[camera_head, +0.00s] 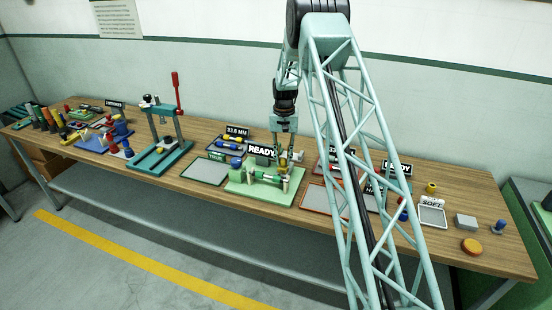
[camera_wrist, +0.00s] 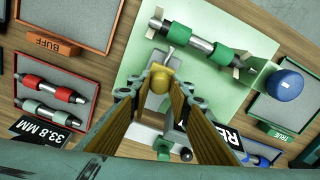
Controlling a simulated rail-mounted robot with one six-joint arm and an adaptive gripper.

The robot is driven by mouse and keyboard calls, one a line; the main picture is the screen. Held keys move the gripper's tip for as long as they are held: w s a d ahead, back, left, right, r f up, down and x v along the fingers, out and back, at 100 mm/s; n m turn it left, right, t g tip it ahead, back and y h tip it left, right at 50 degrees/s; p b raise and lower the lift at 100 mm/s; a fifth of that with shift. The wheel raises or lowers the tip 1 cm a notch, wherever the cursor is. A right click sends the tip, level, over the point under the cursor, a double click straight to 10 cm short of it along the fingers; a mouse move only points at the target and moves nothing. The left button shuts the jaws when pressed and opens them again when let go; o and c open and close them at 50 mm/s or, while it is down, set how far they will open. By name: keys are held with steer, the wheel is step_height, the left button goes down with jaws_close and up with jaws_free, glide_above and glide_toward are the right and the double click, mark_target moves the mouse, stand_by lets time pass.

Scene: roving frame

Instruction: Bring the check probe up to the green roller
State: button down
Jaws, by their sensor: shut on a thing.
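The green roller (camera_wrist: 222,55) has green sleeves on a steel shaft and lies across a pale green stand in the wrist view; it also shows in the head view (camera_head: 268,177). My gripper (camera_wrist: 157,92) is beside the roller, its two fingers closed around the check probe (camera_wrist: 160,76), which has a yellow knob and grey parts. A thin grey tip reaches from the probe toward the roller's sleeve near one end; I cannot tell if it touches. In the head view my gripper (camera_head: 284,150) hangs over the stand, behind the roller.
A blue knob (camera_wrist: 285,85) stands by the roller's right end in the wrist view. An empty grey tray (camera_head: 206,171) and a lever press (camera_head: 160,140) stand left of the stand in the head view.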

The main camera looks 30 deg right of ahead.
mark_target(282, 161)
steer(key=shift+s+a+f, duration=0.1)
steer(key=shift+s+a, duration=0.3)
steer(key=c, duration=2.4)
jaws_free()
steer(key=shift+a, duration=0.1)
steer(key=shift+r, duration=0.25)
step_height(282, 161, up, 12)
steer(key=shift+f, duration=0.2)
